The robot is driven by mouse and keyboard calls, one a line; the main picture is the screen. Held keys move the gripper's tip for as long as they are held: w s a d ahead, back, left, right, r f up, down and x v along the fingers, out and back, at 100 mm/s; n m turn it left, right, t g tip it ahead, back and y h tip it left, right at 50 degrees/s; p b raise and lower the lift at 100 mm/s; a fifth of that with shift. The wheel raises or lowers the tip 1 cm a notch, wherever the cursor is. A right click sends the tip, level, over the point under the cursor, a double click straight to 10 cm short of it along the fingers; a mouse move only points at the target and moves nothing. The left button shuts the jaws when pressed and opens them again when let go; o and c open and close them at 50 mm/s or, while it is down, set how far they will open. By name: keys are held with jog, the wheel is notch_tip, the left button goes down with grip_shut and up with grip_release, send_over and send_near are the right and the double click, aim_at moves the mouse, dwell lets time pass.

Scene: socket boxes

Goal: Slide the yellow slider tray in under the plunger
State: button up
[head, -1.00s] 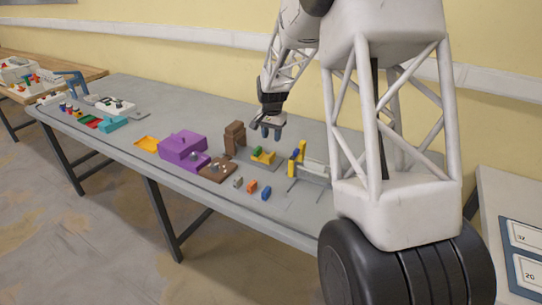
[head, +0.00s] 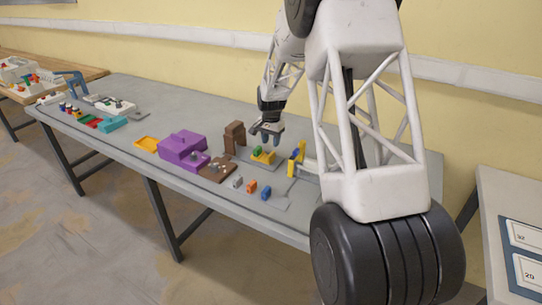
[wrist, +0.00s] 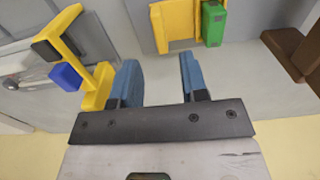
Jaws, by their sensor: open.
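The yellow piece that looks like the slider tray (head: 264,158) lies on the table, with a green block (head: 257,150) at its left end. In the wrist view, the yellow piece (wrist: 180,25) and green block (wrist: 213,22) are at the top, beyond the fingertips. A brown upright frame (head: 234,136) stands left of it. A yellow upright bracket (head: 299,153) with a blue part stands to its right. I cannot tell for certain which holds the plunger. My gripper (wrist: 158,72) is open and empty, pointing down behind the yellow piece in the head view (head: 267,135), apart from it.
A purple box (head: 182,147) and a brown board (head: 217,169) stand left of the yellow piece. Small grey, orange and blue blocks (head: 252,186) lie in front. In the wrist view, the yellow bracket (wrist: 98,85) with its blue part (wrist: 66,76) is close beside the left finger.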

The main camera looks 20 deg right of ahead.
aim_at(271, 154)
jog(key=shift+f, duration=3.7)
grip_shut()
